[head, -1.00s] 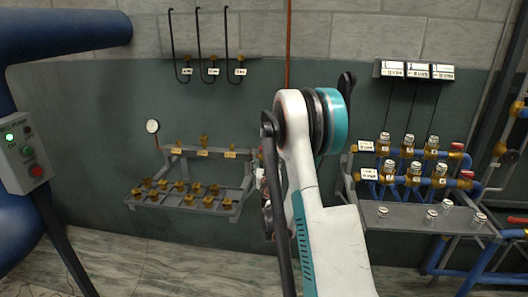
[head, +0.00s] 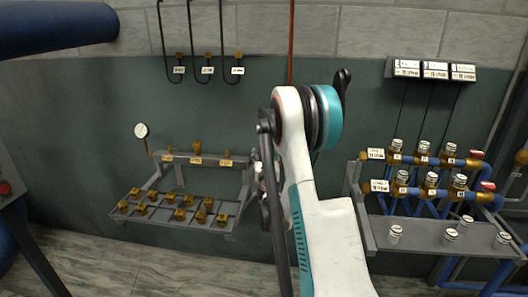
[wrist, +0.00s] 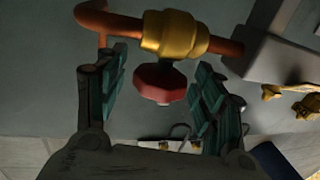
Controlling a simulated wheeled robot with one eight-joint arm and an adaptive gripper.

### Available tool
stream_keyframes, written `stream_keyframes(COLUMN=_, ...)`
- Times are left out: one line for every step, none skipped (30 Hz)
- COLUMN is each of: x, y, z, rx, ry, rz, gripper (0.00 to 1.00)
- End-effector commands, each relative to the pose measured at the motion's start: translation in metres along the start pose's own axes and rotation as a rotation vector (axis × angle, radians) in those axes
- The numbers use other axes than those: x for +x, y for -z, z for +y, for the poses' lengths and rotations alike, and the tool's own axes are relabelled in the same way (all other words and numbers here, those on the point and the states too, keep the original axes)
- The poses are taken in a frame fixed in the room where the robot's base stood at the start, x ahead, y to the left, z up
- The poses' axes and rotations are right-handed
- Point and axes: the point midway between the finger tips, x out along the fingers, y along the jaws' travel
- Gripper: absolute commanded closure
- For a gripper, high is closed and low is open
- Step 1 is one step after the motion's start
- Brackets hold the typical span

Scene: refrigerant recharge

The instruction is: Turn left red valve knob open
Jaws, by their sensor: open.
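A red valve knob (wrist: 160,83) shows in the wrist view, below a brass valve body (wrist: 174,35) on a copper pipe (wrist: 112,22). My gripper (wrist: 156,88) is open, with one teal-padded finger on each side of the knob. The knob lies between the fingertips, and I see gaps on both sides of it. In the head view my arm hides the gripper and this knob. Whether this is the left knob cannot be told from these frames.
A grey rack of brass fittings (head: 187,220) stands left of my arm, with a round gauge (head: 141,130). A rack of blue pipes and valves (head: 430,192) stands at the right. Black hoses (head: 192,30) hang on the wall. A control box stands at the left edge.

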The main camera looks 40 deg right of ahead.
Motion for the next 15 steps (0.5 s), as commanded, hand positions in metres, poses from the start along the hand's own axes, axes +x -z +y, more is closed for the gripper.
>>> stream_keyframes(x=0.0002, y=0.0001, z=0.0002, rx=0.000, ry=-0.001, rz=0.000, gripper=0.38)
stream_keyframes(x=0.0004, y=0.0001, z=0.0002, rx=0.000, ry=-0.001, rz=0.000, gripper=0.38)
stream_keyframes(x=0.0005, y=0.0001, z=0.0003, rx=0.000, ry=-0.001, rz=0.000, gripper=0.38)
stream_keyframes(x=0.0006, y=0.0001, z=0.0003, rx=0.000, ry=-0.001, rz=0.000, gripper=0.38)
stream_keyframes(x=0.0006, y=0.0001, z=0.0003, rx=0.000, ry=-0.001, rz=0.000, gripper=0.38)
stream_keyframes(x=0.0006, y=0.0001, z=0.0003, rx=0.000, ry=-0.001, rz=0.000, gripper=0.38)
stream_keyframes(x=0.0006, y=0.0001, z=0.0003, rx=0.000, ry=-0.001, rz=0.000, gripper=0.38)
stream_keyframes(x=0.0006, y=0.0001, z=0.0002, rx=0.000, ry=-0.001, rz=0.000, gripper=0.38)
stream_keyframes(x=0.0006, y=0.0001, z=0.0002, rx=0.000, ry=-0.001, rz=0.000, gripper=0.38)
stream_keyframes(x=0.0006, y=0.0001, z=0.0002, rx=0.000, ry=-0.001, rz=0.000, gripper=0.40)
stream_keyframes(x=0.0006, y=0.0001, z=0.0002, rx=0.000, ry=-0.001, rz=0.000, gripper=0.47)
stream_keyframes(x=0.0006, y=0.0001, z=0.0002, rx=0.000, ry=-0.001, rz=0.000, gripper=0.56)
stream_keyframes(x=0.0006, y=0.0000, z=0.0002, rx=0.000, ry=-0.001, rz=0.000, gripper=0.62)
stream_keyframes(x=0.0006, y=0.0000, z=0.0002, rx=0.000, ry=-0.001, rz=0.000, gripper=0.69)
stream_keyframes(x=0.0006, y=0.0000, z=0.0002, rx=0.000, ry=-0.001, rz=0.000, gripper=0.78)
